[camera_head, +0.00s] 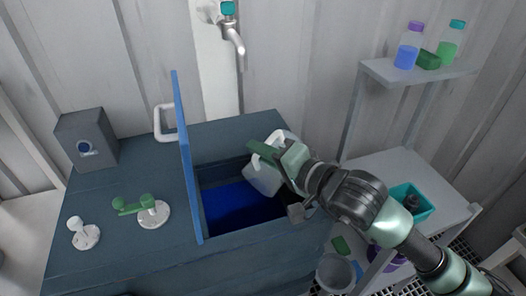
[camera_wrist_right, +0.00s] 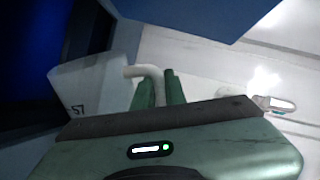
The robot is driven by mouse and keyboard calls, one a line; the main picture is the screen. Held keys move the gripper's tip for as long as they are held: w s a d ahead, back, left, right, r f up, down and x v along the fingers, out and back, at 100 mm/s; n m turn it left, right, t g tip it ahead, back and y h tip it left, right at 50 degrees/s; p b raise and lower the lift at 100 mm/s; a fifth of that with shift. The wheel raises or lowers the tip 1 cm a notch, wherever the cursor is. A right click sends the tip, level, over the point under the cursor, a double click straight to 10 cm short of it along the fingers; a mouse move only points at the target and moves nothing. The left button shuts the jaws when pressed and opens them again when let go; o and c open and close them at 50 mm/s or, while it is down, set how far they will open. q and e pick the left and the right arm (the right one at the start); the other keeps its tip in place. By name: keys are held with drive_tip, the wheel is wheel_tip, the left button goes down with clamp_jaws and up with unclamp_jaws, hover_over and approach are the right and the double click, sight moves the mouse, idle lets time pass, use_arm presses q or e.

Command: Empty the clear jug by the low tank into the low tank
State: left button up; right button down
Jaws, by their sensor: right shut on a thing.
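The clear jug (camera_head: 262,178) is whitish and see-through. It is tilted, over the right part of the low tank's open hatch. The low tank (camera_head: 130,200) is a dark blue-grey box with blue liquid (camera_head: 235,207) inside. My right gripper (camera_head: 265,155) is shut on the jug's handle. In the right wrist view its green fingers (camera_wrist_right: 160,90) are around the curved handle, and the jug (camera_wrist_right: 90,85) bears a mark like "57". I cannot tell whether any liquid is in the jug or flowing out. My left gripper is not in view.
The hatch's blue lid (camera_head: 184,155) stands upright at the opening's left. A tap (camera_head: 236,45) is behind. A shelf (camera_head: 400,75) with bottles and a teal bin (camera_head: 410,205) stand right.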

drive_tip(key=shift+s+a+n+t+b, duration=0.3)
drive_tip(key=shift+s+a+n+b, duration=0.1)
drive_tip(key=shift+s+a+b, duration=0.15)
drive_tip(key=shift+d, duration=0.1)
idle(1.6)
drive_tip(key=w+d+m+g+y+b, duration=0.2)
drive_tip(key=w+d+m+y+b, duration=0.2)
drive_tip(key=w+d+m, duration=0.7)
drive_tip(key=w+m+b, duration=0.1)
drive_tip(key=m+b, duration=0.1)
drive_tip(key=m, duration=0.6)
drive_tip(key=shift+w+d+f+g+y, duration=0.15)
drive_tip(key=shift+w+f+g+y, duration=0.05)
drive_tip(key=shift+g+y, duration=0.2)
idle(0.4)
